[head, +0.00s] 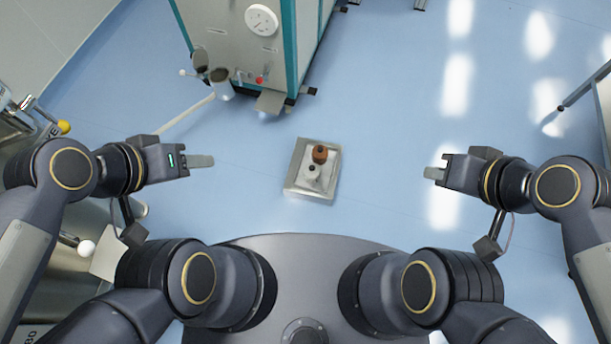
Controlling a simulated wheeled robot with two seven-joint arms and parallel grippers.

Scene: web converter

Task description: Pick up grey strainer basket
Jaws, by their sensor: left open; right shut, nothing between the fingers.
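A small grey, cup-like cylinder (221,83) is at the lower left front of the machine; it may be the grey strainer basket, but it is too small to tell. A dark round-topped part (200,60) is just left of it. My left gripper (203,160) is open and empty, over the floor at left, nearer to me than the cylinder and apart from it. My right gripper (433,173) is shut and empty, over the floor at right, far from the cylinder.
A grey machine (245,45) with teal edges and a white dial stands at the back. A shallow metal tray (297,187) with a brown piece and a pale bottle is on the blue floor between my grippers. Equipment lines the left; floor at right is mostly free.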

